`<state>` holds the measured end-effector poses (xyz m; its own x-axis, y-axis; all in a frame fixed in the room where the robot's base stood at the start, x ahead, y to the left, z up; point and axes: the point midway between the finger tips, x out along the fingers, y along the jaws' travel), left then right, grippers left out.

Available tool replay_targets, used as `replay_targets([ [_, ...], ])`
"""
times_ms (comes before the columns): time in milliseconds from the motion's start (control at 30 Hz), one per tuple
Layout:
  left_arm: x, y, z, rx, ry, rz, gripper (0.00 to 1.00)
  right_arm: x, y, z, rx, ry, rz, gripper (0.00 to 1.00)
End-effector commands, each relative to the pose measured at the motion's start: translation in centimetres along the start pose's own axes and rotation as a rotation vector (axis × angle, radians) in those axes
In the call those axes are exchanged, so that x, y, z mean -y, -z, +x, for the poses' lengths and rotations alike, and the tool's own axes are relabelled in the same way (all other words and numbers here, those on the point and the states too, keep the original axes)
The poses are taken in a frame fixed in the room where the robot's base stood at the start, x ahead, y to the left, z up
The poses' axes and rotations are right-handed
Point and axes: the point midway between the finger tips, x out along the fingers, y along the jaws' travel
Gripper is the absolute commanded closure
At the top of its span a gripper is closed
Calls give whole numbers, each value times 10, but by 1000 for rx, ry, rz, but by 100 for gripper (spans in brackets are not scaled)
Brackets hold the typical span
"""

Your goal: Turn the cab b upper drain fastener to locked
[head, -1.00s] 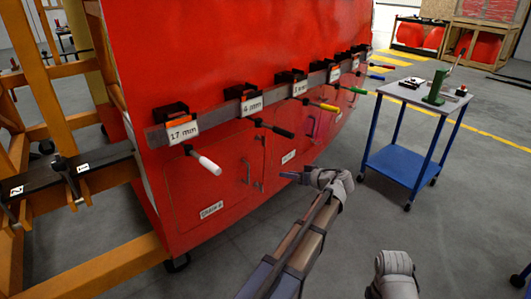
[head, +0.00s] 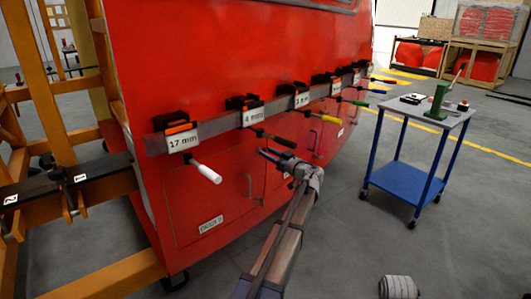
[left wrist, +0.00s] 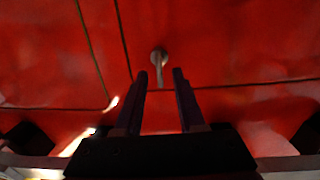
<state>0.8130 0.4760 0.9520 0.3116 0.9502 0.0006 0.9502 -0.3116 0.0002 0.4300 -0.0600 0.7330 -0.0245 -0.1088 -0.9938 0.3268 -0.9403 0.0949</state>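In the left wrist view a small grey fastener (left wrist: 159,58) with a round head and a short lever pointing down sits on the red panel, close to a dark seam. My left gripper (left wrist: 160,74) is open, with one finger on each side of the lever and visible gaps between. I cannot tell how far the fingertips are from the panel. In the head view my left gripper (head: 274,154) is raised in front of the red nosecone (head: 235,60), below the row of clamps, and I cannot make out the fastener there. My right gripper is not in view.
Black clamps with labels such as 17 mm (head: 183,142) and 4 mm (head: 252,116) line a grey rail, with coloured handles sticking out below. A blue trolley (head: 405,182) stands at right. Orange framing (head: 62,110) stands at left. The grey floor between nosecone and trolley is open.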

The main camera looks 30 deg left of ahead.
Motion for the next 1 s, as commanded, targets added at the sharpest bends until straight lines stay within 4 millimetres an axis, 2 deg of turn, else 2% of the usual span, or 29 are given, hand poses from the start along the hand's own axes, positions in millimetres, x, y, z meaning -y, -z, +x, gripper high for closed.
replay_targets([
  [200,0,0,18,0,1,0,61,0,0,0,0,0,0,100],
  [533,0,0,20,1,0,0,62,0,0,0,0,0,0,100],
  [867,0,0,20,1,0,0,100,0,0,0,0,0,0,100],
  [1000,0,0,20,1,0,0,100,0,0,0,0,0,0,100],
])
